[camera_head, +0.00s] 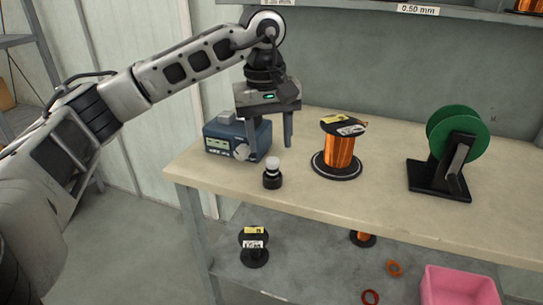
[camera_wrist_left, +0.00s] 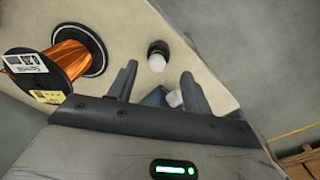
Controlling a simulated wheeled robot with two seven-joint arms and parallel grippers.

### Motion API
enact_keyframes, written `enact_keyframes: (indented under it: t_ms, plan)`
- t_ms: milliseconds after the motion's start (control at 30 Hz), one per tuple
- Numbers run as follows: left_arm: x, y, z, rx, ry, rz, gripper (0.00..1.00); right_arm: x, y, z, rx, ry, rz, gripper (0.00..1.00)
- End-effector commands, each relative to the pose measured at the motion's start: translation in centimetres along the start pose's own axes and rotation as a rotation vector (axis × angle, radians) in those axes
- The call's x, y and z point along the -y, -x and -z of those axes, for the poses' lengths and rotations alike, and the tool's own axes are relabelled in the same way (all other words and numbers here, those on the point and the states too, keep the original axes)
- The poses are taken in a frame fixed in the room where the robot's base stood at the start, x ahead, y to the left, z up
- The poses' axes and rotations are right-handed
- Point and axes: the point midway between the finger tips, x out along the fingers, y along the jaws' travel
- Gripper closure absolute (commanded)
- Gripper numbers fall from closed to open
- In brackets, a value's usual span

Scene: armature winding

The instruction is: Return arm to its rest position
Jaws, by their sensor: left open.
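My left arm reaches in from the left in the head view, and my left gripper (camera_head: 270,142) points down above the bench's left end. Its two fingers are apart with nothing held between them. It hangs in front of a blue box-shaped device (camera_head: 222,138). The left wrist view shows the same open fingers (camera_wrist_left: 158,85). A small black item with a white top (camera_head: 272,174) stands on the bench just in front of the gripper; it also shows beyond the fingertips in the left wrist view (camera_wrist_left: 157,57). My right gripper is not in view.
A copper wire spool (camera_head: 339,150) stands right of the gripper, and a green reel on a black stand (camera_head: 452,150) is farther right. The bench top (camera_head: 385,188) is clear between them. Below are a lower shelf (camera_head: 320,275) and a pink bin (camera_head: 458,287). An upper shelf (camera_head: 350,8) runs overhead.

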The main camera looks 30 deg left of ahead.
Motion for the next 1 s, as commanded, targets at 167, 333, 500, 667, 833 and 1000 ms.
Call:
enact_keyframes:
  t_ms: [167,333,500,667,833,1000]
  plan:
    - [-0.1,4.6,0.0,-0.001,-0.001,-0.002,0.5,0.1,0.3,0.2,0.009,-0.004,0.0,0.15]
    - [-0.1,7.7,0.0,0.0,-0.002,-0.001,0.5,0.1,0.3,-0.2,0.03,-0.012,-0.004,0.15]
    - [0.0,8.9,0.0,0.001,-0.001,0.001,0.5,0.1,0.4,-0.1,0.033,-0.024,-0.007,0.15]
    - [0.0,9.1,-0.1,0.002,-0.002,0.001,0.5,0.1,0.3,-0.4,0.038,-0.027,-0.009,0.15]
    - [-1.1,8.0,-1.0,0.04,-0.007,-0.023,0.5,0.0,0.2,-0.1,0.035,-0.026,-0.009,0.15]
    - [-6.3,3.5,-7.0,0.292,0.016,-0.158,0.5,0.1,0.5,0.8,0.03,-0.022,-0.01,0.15]
